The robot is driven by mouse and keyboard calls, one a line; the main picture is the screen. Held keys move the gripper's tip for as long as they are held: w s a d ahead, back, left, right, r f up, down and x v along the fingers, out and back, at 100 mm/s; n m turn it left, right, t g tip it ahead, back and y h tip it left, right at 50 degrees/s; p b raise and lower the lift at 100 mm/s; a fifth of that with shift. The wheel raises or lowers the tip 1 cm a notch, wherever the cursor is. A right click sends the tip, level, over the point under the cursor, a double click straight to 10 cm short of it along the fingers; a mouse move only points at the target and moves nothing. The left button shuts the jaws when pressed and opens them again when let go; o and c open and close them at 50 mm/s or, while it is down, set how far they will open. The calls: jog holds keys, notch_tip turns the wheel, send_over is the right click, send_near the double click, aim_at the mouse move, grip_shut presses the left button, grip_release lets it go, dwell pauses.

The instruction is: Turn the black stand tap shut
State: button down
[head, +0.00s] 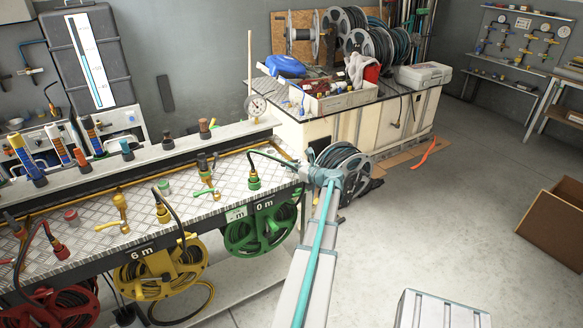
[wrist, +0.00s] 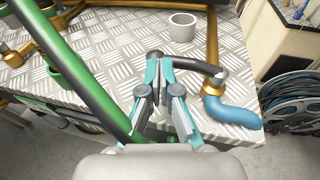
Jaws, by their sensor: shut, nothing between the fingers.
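The black stand tap (wrist: 155,54) shows in the wrist view near the right corner of the metal plate. A dark bar runs right from near its head to a brass fitting (wrist: 213,86) with a blue curved end. My gripper (wrist: 159,72) is shut and empty, its teal and grey fingertips close in front of the tap's dark head. Whether they touch it I cannot tell. The fingers and palm cover the lower part of the tap. In the head view I cannot make out the black tap; my arm covers the bench's right end.
A thick green hose (wrist: 88,70) slants past left of the fingers. A pale grey ring (wrist: 182,27) lies beyond the tap. A green reel (head: 260,230) and yellow reel (head: 165,270) hang along the bench front.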

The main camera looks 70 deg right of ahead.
jog(key=s+a+r+b, duration=0.2)
jog(key=s+a+b, duration=0.1)
jog(key=s+a, duration=0.4)
jog(key=shift+d+v, duration=0.35)
jog(key=shift+v, duration=1.55)
